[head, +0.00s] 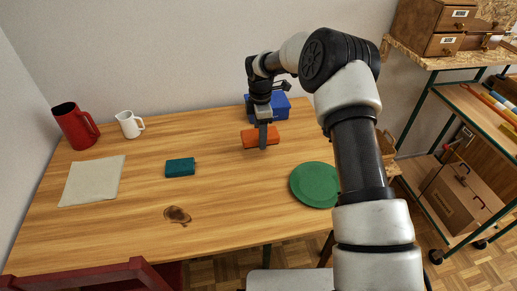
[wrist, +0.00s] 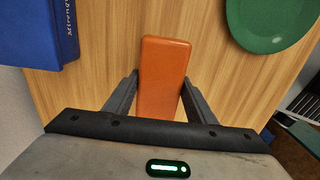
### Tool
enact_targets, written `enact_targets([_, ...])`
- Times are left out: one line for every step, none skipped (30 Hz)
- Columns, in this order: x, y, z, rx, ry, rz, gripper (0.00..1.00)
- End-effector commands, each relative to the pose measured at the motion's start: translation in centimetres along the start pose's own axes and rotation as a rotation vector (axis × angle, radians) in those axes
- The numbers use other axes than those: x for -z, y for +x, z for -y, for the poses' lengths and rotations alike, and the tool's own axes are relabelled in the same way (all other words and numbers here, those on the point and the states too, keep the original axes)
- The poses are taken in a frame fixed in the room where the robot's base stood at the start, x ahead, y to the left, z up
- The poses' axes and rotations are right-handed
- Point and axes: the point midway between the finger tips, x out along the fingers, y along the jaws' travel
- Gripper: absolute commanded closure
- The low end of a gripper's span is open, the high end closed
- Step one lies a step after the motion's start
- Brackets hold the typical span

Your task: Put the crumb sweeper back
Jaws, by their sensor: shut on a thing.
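An orange block-shaped thing (head: 249,139), which I take to be the crumb sweeper, is at the back right of the wooden table. My gripper (head: 263,146) points down over it. In the wrist view the orange sweeper (wrist: 165,65) lies lengthwise between the two fingers of my gripper (wrist: 160,88), which are shut on its sides near its lower end. Its near end is hidden by the gripper body. I cannot tell whether it rests on the table or is just above it.
A blue box (head: 284,107) with lettering stands close behind the sweeper. A green plate (head: 314,185) lies to the right.

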Motion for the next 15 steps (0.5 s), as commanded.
enact_targets([0.0,1.1,0.0,0.001,-0.001,0.000,0.74])
enact_targets([0.1,1.6,0.1,0.001,-0.001,0.000,0.74])
enact_targets([0.0,2.0,0.0,0.001,-0.001,0.000,0.74])
enact_targets([0.0,2.2,0.0,0.000,-0.001,0.000,0.74])
enact_targets([0.0,2.5,0.0,-0.001,-0.001,0.000,0.74])
enact_targets([0.0,2.8,0.0,-0.002,0.000,0.000,0.74])
enact_targets([0.0,3.1,0.0,-0.002,0.000,0.000,0.74])
enact_targets([0.1,3.5,0.0,-0.001,0.000,0.000,0.74])
enact_targets([0.1,4.1,0.0,0.000,0.000,0.000,0.74])
enact_targets([0.1,4.6,0.0,0.000,0.000,0.000,0.74])
enact_targets([0.1,5.0,0.0,0.000,0.000,0.000,0.74])
enact_targets([0.1,5.6,0.0,-0.001,0.000,0.000,0.74])
enact_targets([0.1,5.8,0.0,-0.001,0.000,0.000,0.74])
enact_targets([0.1,6.0,0.0,-0.002,0.000,0.000,0.74])
enact_targets([0.1,6.0,-0.1,-0.003,0.000,0.000,0.74])
